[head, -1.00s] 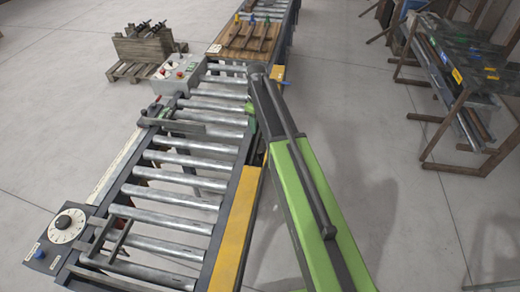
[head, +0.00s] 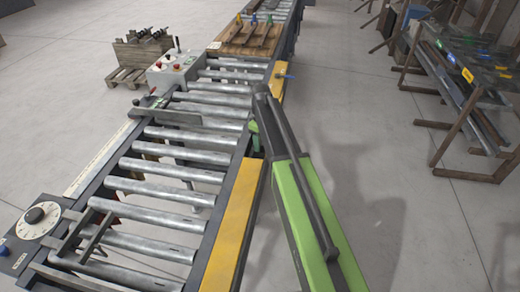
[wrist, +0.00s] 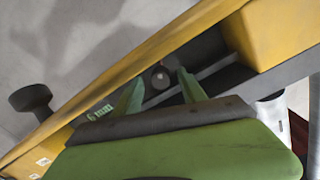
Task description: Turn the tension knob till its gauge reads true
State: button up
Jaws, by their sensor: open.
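My gripper (wrist: 158,84) shows its two green fingers in the wrist view, open and apart. A small dark round end (wrist: 160,77) appears between or beyond the fingertips, beside the yellow rail; I cannot tell whether they touch it. A black knob (wrist: 31,98) stands out from the rail at the left, clear of the fingers. In the head view, a white dial (head: 36,218) with a black pointer knob sits on a dark box at the lower left, far from my arm. I cannot tell which knob is the tension knob. My gripper is mostly hidden behind my arm there.
The roller conveyor (head: 170,187) runs away from me, edged by the yellow rail (head: 237,222). A grey control box (head: 172,68) is on its left side. A wooden rack (head: 470,110) stands at the right. The floor between rail and rack is clear.

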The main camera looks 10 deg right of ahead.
grip_shut()
jog(key=shift+a, duration=0.1)
dwell(0.3)
jog(key=shift+n, duration=0.3)
jog(key=n, duration=0.6)
jog(key=shift+d+r, duration=0.1)
jog(key=shift+d, duration=0.1)
jog(key=shift+n, duration=0.4)
